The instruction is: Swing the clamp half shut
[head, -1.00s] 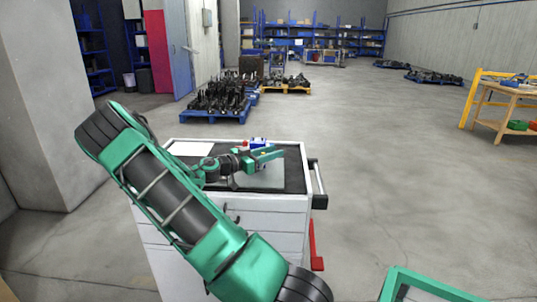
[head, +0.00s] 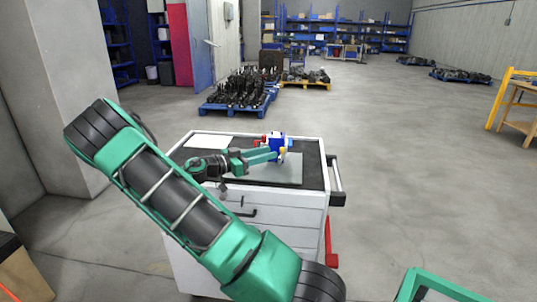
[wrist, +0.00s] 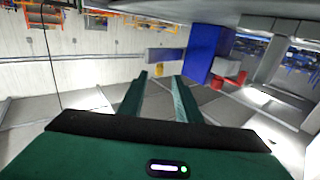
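The clamp is a small blue block (head: 277,141) with red and yellow parts, standing on the far right part of the cart top. Its moving part is too small to make out clearly. In the wrist view the blue body (wrist: 206,52) shows ahead and right of the fingers, with a red part (wrist: 236,79) beside it. My green gripper (head: 272,155) is over the cart, pointing right, its fingertips close to the clamp's near side. In the wrist view my gripper (wrist: 160,77) has its two fingers apart with nothing between them. I cannot tell whether a finger touches the clamp.
The white drawer cart (head: 255,232) has a dark top with a grey plate (head: 262,172) and a white sheet (head: 209,141). A side handle (head: 337,185) sticks out at right. A pallet of dark parts (head: 238,92) stands behind. Open floor lies to the right.

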